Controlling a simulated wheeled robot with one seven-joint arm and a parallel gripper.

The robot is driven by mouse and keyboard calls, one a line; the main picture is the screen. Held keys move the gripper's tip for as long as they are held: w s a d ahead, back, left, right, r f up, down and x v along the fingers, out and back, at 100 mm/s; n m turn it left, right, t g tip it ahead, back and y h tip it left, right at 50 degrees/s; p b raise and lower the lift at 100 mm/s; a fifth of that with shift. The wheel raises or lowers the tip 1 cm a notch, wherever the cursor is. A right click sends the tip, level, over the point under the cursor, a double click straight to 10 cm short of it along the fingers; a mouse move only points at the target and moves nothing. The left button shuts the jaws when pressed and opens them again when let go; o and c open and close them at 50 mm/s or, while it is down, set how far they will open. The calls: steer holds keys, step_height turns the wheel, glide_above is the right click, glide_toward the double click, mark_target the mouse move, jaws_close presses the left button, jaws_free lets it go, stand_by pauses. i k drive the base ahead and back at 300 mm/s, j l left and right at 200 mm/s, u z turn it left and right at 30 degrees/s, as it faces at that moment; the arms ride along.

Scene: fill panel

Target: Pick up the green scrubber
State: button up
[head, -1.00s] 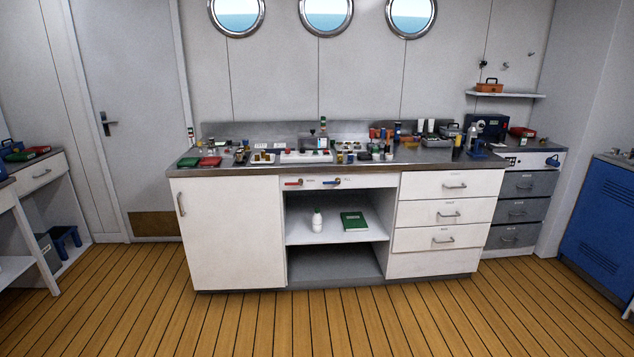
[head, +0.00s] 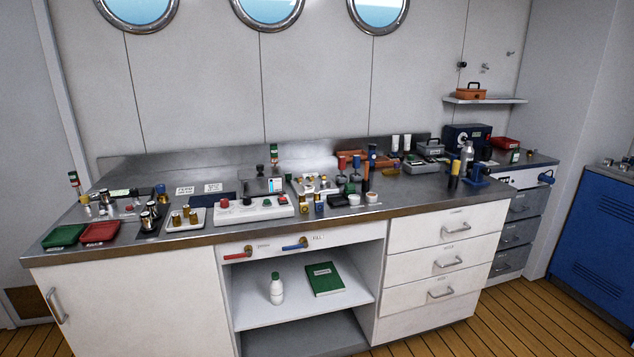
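I cannot pick out a green scrubber for certain. A flat green item (head: 64,236), tray-like in shape, lies at the left front of the steel counter (head: 330,222), beside a similar red one (head: 100,232). A green book-like item (head: 324,279) with a pale label lies on the open shelf under the counter, right of a white bottle with a green cap (head: 277,289). Small dark green items (head: 350,188) stand among the clutter at mid-counter, too small to tell. My gripper is not in view.
The counter holds many small items, a white control box (head: 255,209) and small metal flasks. A red-handled valve (head: 238,255) and a blue-handled one (head: 296,245) sit above the shelf. White drawers (head: 445,257) are at right. Wooden floor (head: 535,310) is clear at lower right.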

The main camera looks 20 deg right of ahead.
mark_target(350, 188)
steer(key=i, duration=1.9)
steer(key=i+z, duration=0.3)
steer(key=i+j+z, duration=0.15)
steer(key=i+z, duration=0.15)
steer(key=i, duration=0.05)
